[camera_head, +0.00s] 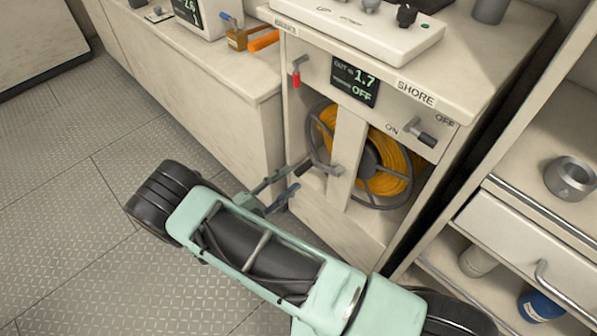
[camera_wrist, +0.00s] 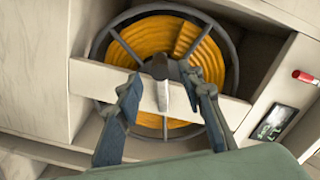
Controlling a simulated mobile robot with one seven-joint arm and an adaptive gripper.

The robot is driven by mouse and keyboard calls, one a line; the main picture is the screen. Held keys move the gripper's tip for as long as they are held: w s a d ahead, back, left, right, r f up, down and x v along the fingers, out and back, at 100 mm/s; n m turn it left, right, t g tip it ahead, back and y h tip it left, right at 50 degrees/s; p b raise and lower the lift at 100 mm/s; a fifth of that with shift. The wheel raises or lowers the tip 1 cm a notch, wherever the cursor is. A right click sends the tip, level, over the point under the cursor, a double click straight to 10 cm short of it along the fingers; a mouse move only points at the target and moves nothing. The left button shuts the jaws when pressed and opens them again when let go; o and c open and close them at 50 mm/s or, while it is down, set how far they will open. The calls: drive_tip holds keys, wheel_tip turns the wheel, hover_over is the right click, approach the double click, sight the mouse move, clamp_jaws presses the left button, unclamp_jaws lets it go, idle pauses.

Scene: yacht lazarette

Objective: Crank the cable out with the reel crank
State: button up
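The cable reel (camera_head: 385,170) sits inside the pale cabinet, wound with orange cable behind an upright post. The reel crank (camera_head: 322,163) is a small grey metal arm at the post. In the wrist view the crank (camera_wrist: 162,95) shows in front of the reel (camera_wrist: 228,62), with a dark end piece at its top. My gripper (camera_head: 290,181) is close in front of the crank. In the wrist view my gripper (camera_wrist: 163,82) has its fingers apart, one on each side of the crank, with gaps visible. Contact is not visible.
The cabinet display (camera_head: 355,82) reads OUT 1.7 and OFF. A red-tipped lever (camera_head: 297,73) is left of it; the SHORE switch (camera_head: 424,138) is right, near OFF. Shelves with a drawer (camera_head: 520,245) stand at right. The floor (camera_head: 70,220) at left is clear.

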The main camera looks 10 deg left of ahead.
drive_tip(key=v, duration=0.6)
drive_tip(key=shift+s, duration=0.15)
